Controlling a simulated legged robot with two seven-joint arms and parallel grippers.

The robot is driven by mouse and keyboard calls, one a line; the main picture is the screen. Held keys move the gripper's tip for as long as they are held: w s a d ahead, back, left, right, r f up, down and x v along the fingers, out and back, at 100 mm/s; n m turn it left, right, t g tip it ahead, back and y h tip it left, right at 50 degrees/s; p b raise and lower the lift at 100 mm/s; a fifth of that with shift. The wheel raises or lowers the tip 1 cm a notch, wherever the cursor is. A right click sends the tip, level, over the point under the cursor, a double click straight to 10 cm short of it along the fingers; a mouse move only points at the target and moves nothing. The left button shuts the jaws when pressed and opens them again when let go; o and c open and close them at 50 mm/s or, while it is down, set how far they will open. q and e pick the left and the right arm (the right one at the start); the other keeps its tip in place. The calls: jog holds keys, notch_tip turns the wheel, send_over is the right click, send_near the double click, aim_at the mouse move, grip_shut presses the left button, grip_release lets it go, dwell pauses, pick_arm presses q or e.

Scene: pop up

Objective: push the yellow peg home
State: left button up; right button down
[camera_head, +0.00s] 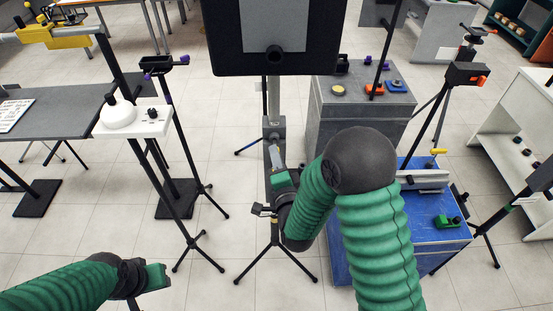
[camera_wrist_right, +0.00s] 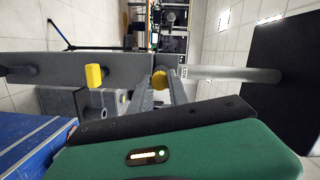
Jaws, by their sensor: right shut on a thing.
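My right gripper (camera_head: 275,150) reaches a grey upright bar (camera_head: 272,128) in front of me. In the right wrist view, its fingers (camera_wrist_right: 160,82) are shut on a round yellow piece (camera_wrist_right: 159,80) at the bar, near the base of a silver post. A second yellow peg (camera_wrist_right: 93,76) sticks out from the same bar, beside the fingers and apart from them. I cannot tell which yellow piece is the task's peg, or how deep either sits. My left gripper (camera_head: 155,277) is low at the left, away from everything; its jaw opening is unclear.
A dark panel (camera_head: 235,62) stands above the bar. A grey block (camera_head: 350,125) and a blue box (camera_head: 400,250) stand to the right, with another yellow piece (camera_head: 438,151) near the box. A tripod stand with a white plate (camera_head: 150,124) is at the left. Open floor lies between.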

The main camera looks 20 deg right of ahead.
jog(key=shift+w+d+b, duration=0.15)
jog(key=shift+w+d, duration=0.1)
jog(key=shift+w, duration=0.6)
jog(key=shift+w+d+b, duration=0.15)
jog(key=shift+w+d, duration=0.1)
jog(key=shift+w, duration=0.6)
jog(key=c, duration=1.2)
grip_release()
jog(key=shift+o, duration=0.2)
